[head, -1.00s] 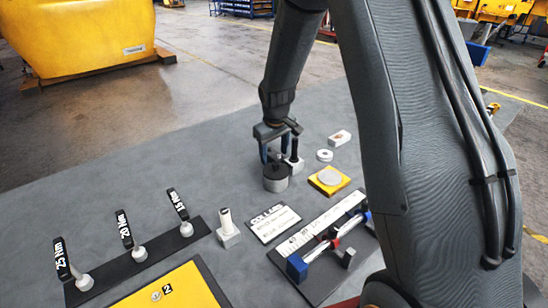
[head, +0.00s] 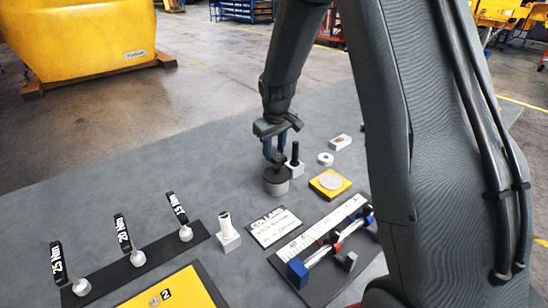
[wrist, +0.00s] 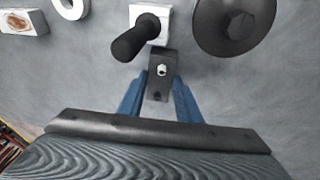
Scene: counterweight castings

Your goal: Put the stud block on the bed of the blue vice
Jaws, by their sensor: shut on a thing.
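My gripper (wrist: 160,85) is shut on a small dark block (wrist: 154,88) with a bright nut-like stud on top, which fits the stud block. In the head view my gripper (head: 274,157) is low over the far part of the table, and the held block is hidden behind a dark round casting (head: 276,186). The blue vice (head: 298,273) is at the front right, with blue end pieces, metal rods and a red part between them. It lies on a dark board beside a white scale. My gripper is well behind and left of it.
A white block with a black post (wrist: 150,25) stands close beside my fingers; the dark casting also shows there (wrist: 235,22). A yellow pad (head: 316,186), a white ring (head: 325,158), a label plate (head: 272,226) and a pale post (head: 225,222) stand nearby. Far-left table is clear.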

